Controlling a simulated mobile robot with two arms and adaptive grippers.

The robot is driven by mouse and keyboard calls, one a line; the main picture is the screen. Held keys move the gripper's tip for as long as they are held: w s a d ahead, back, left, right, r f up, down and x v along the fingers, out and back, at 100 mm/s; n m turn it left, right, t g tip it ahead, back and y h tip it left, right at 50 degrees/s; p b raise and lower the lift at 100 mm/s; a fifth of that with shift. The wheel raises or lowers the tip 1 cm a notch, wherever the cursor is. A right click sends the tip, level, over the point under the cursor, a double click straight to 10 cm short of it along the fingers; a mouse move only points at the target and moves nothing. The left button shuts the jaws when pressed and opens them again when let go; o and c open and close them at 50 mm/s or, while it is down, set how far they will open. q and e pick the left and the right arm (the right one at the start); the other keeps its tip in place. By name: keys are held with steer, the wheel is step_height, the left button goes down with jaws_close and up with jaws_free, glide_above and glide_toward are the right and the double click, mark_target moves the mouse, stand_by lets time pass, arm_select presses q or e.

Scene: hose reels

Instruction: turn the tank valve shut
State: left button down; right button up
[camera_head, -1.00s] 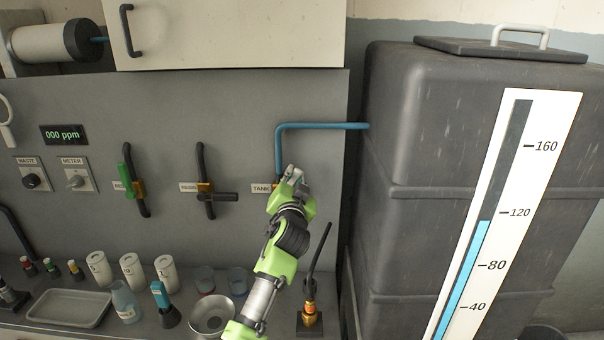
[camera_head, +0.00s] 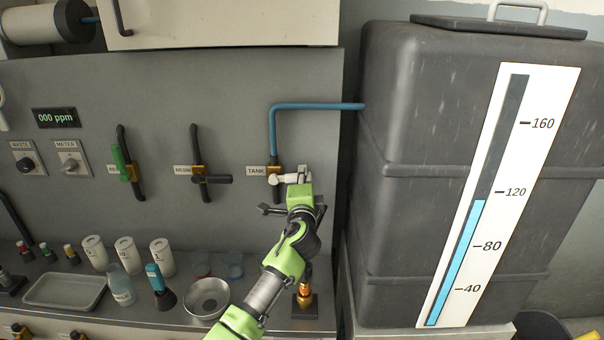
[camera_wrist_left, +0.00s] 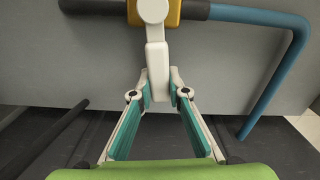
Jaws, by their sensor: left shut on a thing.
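The tank valve has a brass body (camera_head: 274,170) on a vertical pipe, beside the TANK label (camera_head: 256,171). Its white lever (camera_head: 291,179) points right, across the pipe. My left gripper (camera_head: 303,188) is at the lever's outer end. In the left wrist view the lever (camera_wrist_left: 157,65) crosses the pipe at about a right angle. The teal-padded fingers of my left gripper (camera_wrist_left: 159,90) are shut on the lever's end, one on each side. The blue pipe (camera_head: 315,106) runs from above the valve to the grey tank (camera_head: 410,130). My right gripper is out of view.
Two more valves, one with a green lever (camera_head: 120,160) and one with a black lever (camera_head: 212,179), are left of it. A metal bowl (camera_head: 206,298) and a brass fitting (camera_head: 305,296) stand on the bench below my arm. The tank gauge (camera_head: 500,200) shows blue to below 120.

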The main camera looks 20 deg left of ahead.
arm_select(q)
steer(key=shift+a+f+m, duration=0.15)
steer(key=shift+f+m, duration=0.3)
steer(key=shift+m, duration=0.25)
steer(key=c, duration=2)
jaws_free()
steer(key=shift+o, duration=0.4)
steer(key=shift+w+a+f, duration=0.1)
steer(key=shift+w+f, duration=0.05)
steer(key=shift+s+d, duration=0.3)
steer(key=shift+s, duration=0.15)
steer(key=v, duration=1.1)
